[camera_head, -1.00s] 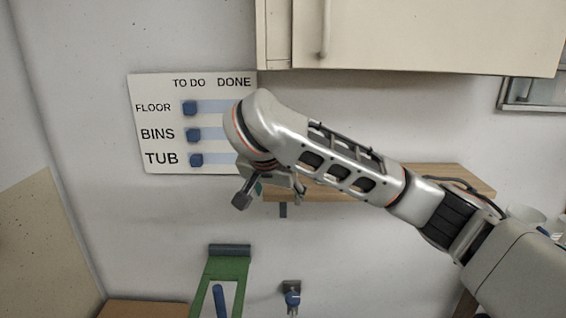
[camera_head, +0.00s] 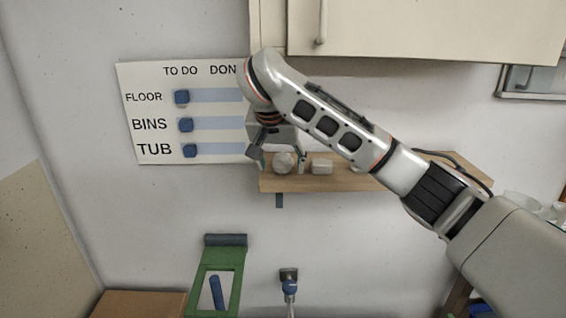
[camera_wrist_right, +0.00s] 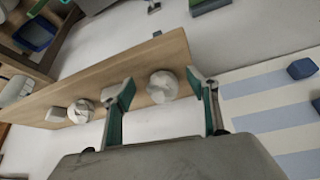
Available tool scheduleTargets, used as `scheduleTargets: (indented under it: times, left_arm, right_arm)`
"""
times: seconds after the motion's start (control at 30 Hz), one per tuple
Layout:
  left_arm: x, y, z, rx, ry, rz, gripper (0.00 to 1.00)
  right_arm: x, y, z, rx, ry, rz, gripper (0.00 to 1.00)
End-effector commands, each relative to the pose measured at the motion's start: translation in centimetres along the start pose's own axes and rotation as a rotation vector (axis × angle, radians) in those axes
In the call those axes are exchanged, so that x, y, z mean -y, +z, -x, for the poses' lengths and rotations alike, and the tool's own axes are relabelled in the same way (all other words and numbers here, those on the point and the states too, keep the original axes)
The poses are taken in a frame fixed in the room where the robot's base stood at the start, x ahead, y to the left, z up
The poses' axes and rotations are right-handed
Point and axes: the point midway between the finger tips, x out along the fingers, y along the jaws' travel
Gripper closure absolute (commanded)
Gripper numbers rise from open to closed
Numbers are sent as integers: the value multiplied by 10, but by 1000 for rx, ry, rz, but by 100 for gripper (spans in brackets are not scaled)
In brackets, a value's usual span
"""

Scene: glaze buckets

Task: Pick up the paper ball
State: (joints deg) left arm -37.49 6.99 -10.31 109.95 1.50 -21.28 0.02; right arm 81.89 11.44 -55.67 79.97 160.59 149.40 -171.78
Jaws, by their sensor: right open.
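A whitish, crumpled-looking ball, which I take for the paper ball (camera_head: 283,162), sits near the left end of the wooden shelf (camera_head: 410,182). In the right wrist view the ball (camera_wrist_right: 163,87) shows between the tips of my right gripper (camera_wrist_right: 162,86). The right gripper (camera_head: 279,160) is open, with its fingers spread to either side of the ball. I see no clear contact, and cannot tell how deep the ball lies between the fingers. My left gripper is in neither view.
A pale block (camera_head: 321,167) and another pale round thing (camera_head: 356,168) stand farther right on the shelf. A cream cabinet (camera_head: 430,30) hangs above. The TO DO board (camera_head: 150,108) is on the wall to the left. A green frame (camera_head: 235,262) is below.

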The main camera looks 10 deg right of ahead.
Motion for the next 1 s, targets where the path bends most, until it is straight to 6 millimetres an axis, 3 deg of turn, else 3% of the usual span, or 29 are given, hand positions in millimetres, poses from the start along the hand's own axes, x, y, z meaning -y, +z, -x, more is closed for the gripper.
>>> scheduleTargets:
  times: [0.17, 0.5, 0.53, 0.63, 0.67, 1.0]
  left_arm:
    - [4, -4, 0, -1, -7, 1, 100]
    - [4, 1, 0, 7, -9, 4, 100]
    - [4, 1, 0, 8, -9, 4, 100]
    - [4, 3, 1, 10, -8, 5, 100]
    - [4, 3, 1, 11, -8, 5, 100]
    - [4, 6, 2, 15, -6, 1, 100]
  right_arm:
    - [0, -22, -13, 3, 0, -1, 42]
    - [0, -21, -23, -1, 0, -1, 42]
    - [0, -21, -23, -1, 0, -1, 44]
    - [0, -21, -23, -1, 0, -1, 67]
    - [0, -21, -23, -1, 0, -1, 70]
    - [0, -21, -23, -1, 0, -1, 71]
